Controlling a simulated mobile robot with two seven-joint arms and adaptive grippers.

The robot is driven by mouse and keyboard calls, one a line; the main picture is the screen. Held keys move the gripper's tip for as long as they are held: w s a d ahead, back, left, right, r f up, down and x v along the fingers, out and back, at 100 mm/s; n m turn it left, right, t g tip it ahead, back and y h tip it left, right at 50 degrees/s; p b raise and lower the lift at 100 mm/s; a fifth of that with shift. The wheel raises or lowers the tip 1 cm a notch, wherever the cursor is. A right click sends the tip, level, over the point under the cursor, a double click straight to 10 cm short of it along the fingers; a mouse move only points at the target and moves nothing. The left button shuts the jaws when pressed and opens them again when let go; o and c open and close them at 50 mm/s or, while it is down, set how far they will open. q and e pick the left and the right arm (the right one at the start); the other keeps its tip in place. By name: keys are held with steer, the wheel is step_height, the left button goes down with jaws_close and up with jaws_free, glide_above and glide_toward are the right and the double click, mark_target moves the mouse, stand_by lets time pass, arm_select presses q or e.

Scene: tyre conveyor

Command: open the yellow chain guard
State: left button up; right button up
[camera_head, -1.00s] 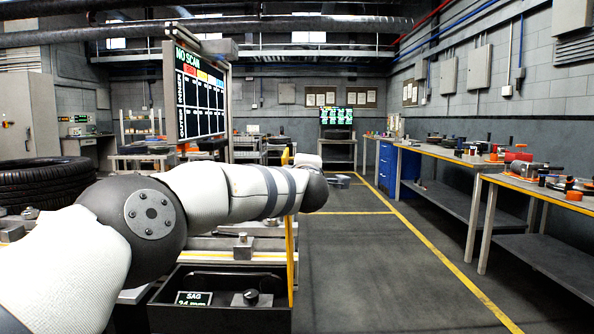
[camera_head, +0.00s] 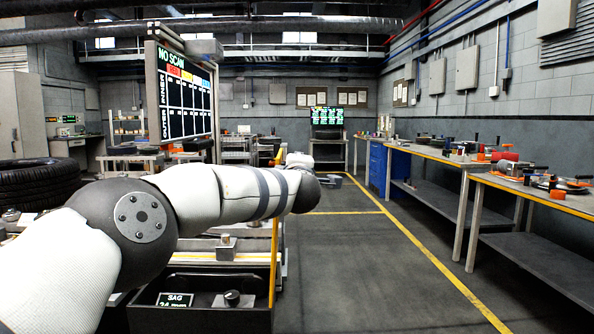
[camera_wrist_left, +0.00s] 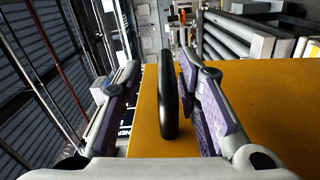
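The yellow chain guard (camera_head: 274,262) shows in the head view as a thin upright panel seen almost edge-on, at the right end of the conveyor frame. Its upper part is partly hidden by my left arm. In the left wrist view the guard is a broad orange-yellow panel (camera_wrist_left: 225,125) with a black bar handle (camera_wrist_left: 168,95). My left gripper (camera_wrist_left: 157,68) is open, with its purple-padded fingers on either side of the handle. The handle is closer to the right-hand finger; I cannot tell whether they touch. My right gripper is in neither view.
A black tray (camera_head: 200,318) with a SAG display (camera_head: 175,299) and a knob (camera_head: 232,298) sits low beside the guard. Workbenches (camera_head: 440,158) line the right wall. The floor (camera_head: 350,260) between them and the guard is clear. A tyre (camera_head: 38,183) lies at left.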

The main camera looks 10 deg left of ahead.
arm_select(q)
steer(key=shift+f, duration=0.25)
steer(key=shift+s+d, duration=0.1)
steer(key=shift+s, duration=0.05)
steer(key=v, duration=1.1)
steer(key=shift+s, duration=0.35)
steer(key=shift+d, duration=0.15)
